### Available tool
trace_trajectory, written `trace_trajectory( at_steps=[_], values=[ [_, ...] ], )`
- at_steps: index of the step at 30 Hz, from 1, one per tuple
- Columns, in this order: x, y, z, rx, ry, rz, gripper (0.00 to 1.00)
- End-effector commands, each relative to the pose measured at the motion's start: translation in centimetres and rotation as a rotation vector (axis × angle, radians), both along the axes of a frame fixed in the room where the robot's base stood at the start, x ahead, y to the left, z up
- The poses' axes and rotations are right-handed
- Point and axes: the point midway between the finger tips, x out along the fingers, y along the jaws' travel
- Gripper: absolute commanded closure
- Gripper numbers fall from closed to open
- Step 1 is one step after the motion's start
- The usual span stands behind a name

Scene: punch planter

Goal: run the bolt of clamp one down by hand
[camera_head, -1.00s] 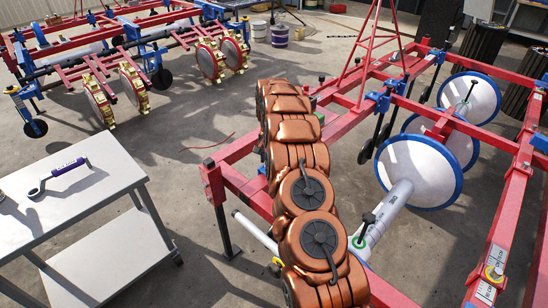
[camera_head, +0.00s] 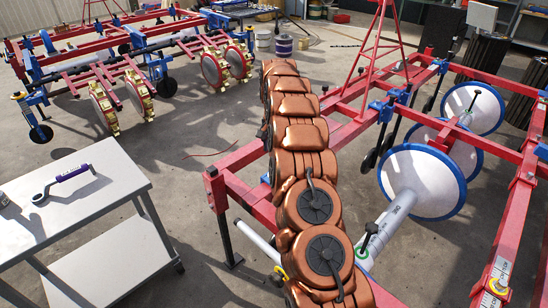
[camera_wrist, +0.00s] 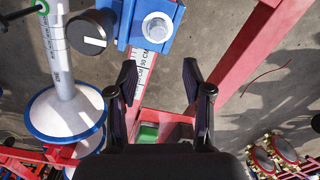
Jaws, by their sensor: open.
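In the wrist view a blue clamp (camera_wrist: 133,27) sits on a red bar with a printed centimetre scale (camera_wrist: 140,75). A pale silver bolt head (camera_wrist: 158,28) stands on the clamp's face. No label shows whether this is clamp one. My gripper (camera_wrist: 159,78) is open and empty, its two dark fingers spread over the scale bar, with the bolt head ahead of the tips and apart from them in the picture. In the head view my copper arm hides the gripper and the clamp near it.
A black round knob (camera_wrist: 88,33) is left of the clamp. A grey tube with a blue-rimmed white disc (camera_wrist: 65,115) lies beyond it. A red beam (camera_wrist: 255,50) runs along the right. A purple-handled wrench (camera_head: 68,174) lies on the grey cart (camera_head: 105,180) at left.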

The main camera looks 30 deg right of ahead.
Motion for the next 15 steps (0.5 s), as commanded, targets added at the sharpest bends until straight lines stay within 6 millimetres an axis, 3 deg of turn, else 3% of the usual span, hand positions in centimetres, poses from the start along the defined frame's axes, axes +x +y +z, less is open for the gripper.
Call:
trace_trajectory(
  at_steps=[6, 15],
  values=[
    [0.1, 0.0, 1.8, -0.001, -0.001, 0.0, 0.5],
    [0.1, 0.0, 2.1, 0.001, 0.001, 0.0, 0.5]
  ],
)
